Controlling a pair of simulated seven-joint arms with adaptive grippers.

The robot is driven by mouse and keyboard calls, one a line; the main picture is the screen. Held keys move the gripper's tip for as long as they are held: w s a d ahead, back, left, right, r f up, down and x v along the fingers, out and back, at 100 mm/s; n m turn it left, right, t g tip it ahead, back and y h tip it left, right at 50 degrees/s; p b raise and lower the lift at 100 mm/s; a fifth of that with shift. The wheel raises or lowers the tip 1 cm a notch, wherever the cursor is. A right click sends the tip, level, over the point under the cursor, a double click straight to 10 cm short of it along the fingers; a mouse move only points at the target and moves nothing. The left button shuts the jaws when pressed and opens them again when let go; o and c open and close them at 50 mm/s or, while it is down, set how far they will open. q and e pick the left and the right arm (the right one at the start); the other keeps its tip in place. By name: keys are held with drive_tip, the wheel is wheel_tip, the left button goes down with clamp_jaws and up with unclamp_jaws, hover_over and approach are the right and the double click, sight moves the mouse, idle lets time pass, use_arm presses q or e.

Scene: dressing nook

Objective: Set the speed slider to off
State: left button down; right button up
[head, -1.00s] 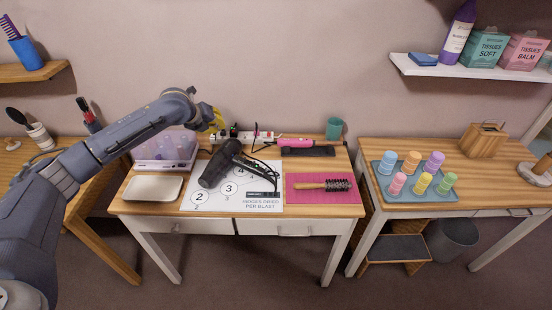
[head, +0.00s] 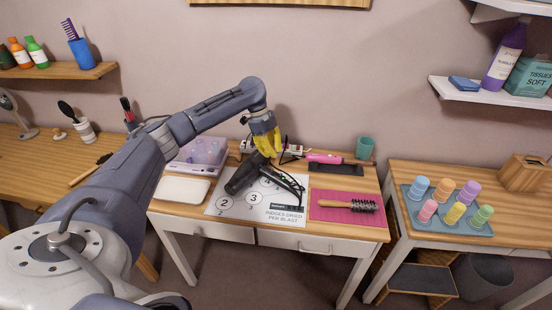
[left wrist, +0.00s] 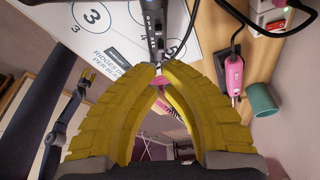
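A black hair dryer (head: 243,180) lies on the white numbered mat (head: 225,207). In the left wrist view, its dark handle (left wrist: 154,22) points down the picture, with white markings and small controls on its face. The speed slider's position is too small to read. My left gripper (head: 268,152) has yellow fingers and hangs over the back of the dryer. In the left wrist view, its fingertips (left wrist: 160,68) nearly meet just below the handle end, with nothing held. My right gripper (left wrist: 88,75) shows small at the left of that view; its finger gap is unclear.
A hairbrush (head: 350,204) lies on a pink mat (head: 325,213) to the right. Behind are a pink styling tool (head: 323,158), a teal cup (head: 364,147) and cables. A white tray (head: 183,190) stands left.

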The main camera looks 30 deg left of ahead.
sight(278, 176)
use_arm(q)
drive_tip(key=x, duration=0.8)
drive_tip(key=shift+d+f, duration=0.1)
drive_tip(key=shift+f, duration=0.3)
drive_tip(key=shift+a+r, duration=0.25)
drive_tip(key=shift+a, duration=1.05)
